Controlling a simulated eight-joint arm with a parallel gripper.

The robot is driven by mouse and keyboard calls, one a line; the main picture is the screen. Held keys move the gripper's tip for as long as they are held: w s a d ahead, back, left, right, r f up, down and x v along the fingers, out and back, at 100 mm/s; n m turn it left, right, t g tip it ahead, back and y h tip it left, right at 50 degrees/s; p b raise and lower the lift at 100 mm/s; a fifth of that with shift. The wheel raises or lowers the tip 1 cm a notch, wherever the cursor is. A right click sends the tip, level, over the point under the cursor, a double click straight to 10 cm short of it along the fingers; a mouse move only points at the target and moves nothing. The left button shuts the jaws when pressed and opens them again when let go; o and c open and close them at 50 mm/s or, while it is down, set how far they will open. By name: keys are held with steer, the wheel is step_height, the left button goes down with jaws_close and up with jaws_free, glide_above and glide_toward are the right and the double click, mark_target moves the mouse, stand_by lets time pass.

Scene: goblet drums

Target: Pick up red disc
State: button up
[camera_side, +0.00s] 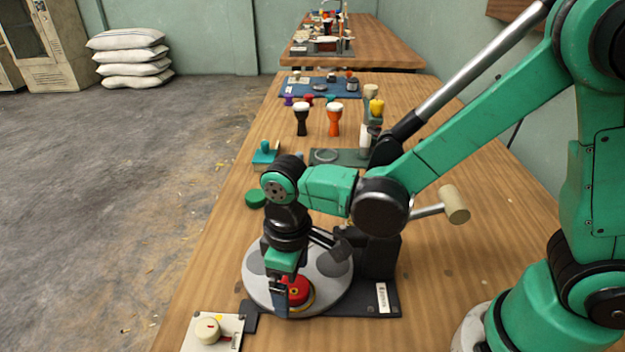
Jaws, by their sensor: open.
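The red disc (298,291) lies on the round grey plate (332,292) near the front of the wooden table. A yellow ring edge shows around its lower right side. My gripper (284,300) points down at the disc's left side, and its fingers hide part of the disc. The jaws are open. I cannot tell whether a finger touches the disc.
A white box with a round knob (208,331) sits at the front left. A mallet (453,205) is at right. A green disc (256,199), a black goblet drum (302,118) and an orange one (335,119) stand farther back. Bare table lies at right.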

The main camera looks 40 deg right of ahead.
steer(key=shift+f, duration=0.4)
jaws_close()
steer(key=shift+r, duration=0.15)
